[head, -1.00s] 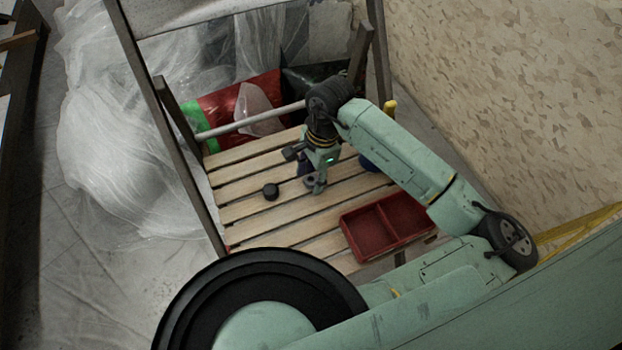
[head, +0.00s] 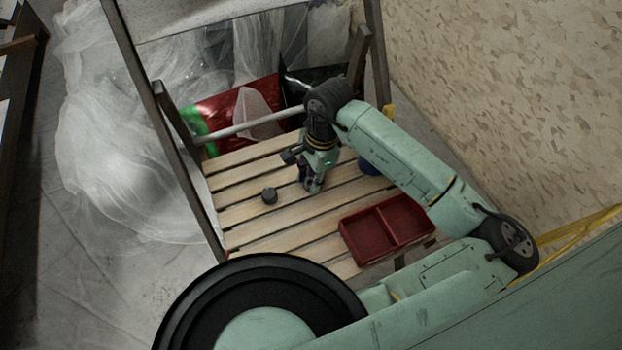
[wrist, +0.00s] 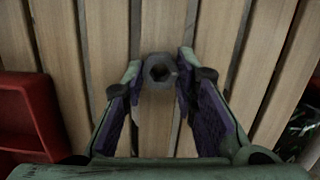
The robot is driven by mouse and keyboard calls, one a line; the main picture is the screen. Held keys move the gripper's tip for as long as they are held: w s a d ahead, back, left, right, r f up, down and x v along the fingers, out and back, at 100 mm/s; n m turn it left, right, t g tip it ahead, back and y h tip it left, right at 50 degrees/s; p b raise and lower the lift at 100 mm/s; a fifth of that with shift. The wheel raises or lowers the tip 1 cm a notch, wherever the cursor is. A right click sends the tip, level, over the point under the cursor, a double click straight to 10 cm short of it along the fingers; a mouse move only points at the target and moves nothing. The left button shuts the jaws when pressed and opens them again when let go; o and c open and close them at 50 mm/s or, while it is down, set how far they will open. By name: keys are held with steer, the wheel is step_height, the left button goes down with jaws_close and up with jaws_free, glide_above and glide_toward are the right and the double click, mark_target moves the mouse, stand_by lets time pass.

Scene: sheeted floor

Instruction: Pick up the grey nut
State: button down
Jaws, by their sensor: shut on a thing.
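The grey nut (wrist: 160,71), a ring with a dark hole, sits between my fingertips in the wrist view, over the wooden slats. My gripper (wrist: 160,68) is shut on it, one finger on each side. In the head view my gripper (head: 312,186) points down at the middle of the slatted platform (head: 240,215). The nut is too small and too covered by the fingers to make out there. I cannot tell whether it touches the slats.
A blue object (head: 368,166) is partly behind my arm. A rail (head: 250,124) crosses the back.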

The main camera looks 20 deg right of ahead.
steer(key=shift+r, duration=0.35)
step_height(320, 180, up, 2)
steer(key=shift+d+r+b, duration=0.1)
steer(key=shift+b, duration=0.25)
steer(key=s+a+b, duration=0.1)
steer(key=s, duration=0.3)
steer(key=s+a+b, duration=0.1)
steer(key=s, duration=0.3)
steer(key=s+a+r+b, duration=0.1)
steer(key=s, duration=0.4)
steer(key=shift+a+r, duration=0.1)
steer(key=s+r+p, duration=0.1)
steer(key=p, duration=0.7)
steer(key=shift+s+r, duration=0.1)
steer(key=shift+r, duration=0.05)
steer(key=p, duration=0.1)
steer(key=s+p, duration=0.1)
steer(key=p, duration=0.1)
steer(key=shift+s+a+f+p, duration=0.1)
steer(key=shift+a+f+p, duration=0.15)
steer(key=shift+a+p, duration=0.05)
steer(key=shift+a, duration=0.1)
steer(key=shift+f, duration=0.1)
